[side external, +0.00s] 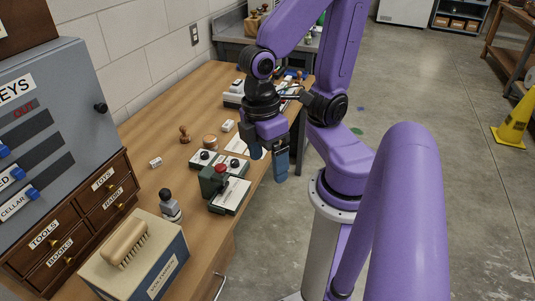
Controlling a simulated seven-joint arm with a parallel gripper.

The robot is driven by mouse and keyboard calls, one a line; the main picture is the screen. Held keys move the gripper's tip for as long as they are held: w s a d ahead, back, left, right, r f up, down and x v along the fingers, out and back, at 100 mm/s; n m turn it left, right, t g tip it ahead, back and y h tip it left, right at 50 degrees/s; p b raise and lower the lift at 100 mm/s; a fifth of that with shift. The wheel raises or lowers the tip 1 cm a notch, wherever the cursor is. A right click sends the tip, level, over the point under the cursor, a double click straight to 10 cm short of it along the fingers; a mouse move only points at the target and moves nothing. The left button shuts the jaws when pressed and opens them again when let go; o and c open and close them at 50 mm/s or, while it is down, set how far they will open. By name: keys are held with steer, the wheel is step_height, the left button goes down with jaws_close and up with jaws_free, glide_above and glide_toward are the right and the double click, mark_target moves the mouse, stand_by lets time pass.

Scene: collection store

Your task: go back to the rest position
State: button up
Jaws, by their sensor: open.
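My gripper (270,166) hangs from the purple arm over the right edge of the wooden table (145,127), pointing down. Its two blue fingers are apart, one over the tabletop and one near the table edge. I see nothing held between them. Just left of and below the gripper stands a grey-green device with a red knob (221,169) beside a white-topped box (230,196). The gripper looks apart from these, but the exact gap cannot be told.
A grey key cabinet (57,110) stands on wooden drawers (55,235) at the left. A box (155,262) bears a brush (126,243). A small figure (170,205), a stamp (184,134) and small blocks stand on the table. A yellow floor sign (513,120) stands far right.

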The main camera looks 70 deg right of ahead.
steer(key=shift+r+n+t, duration=0.45)
steer(key=shift+n+t, duration=0.15)
steer(key=shift+n, duration=0.3)
stand_by(0.8)
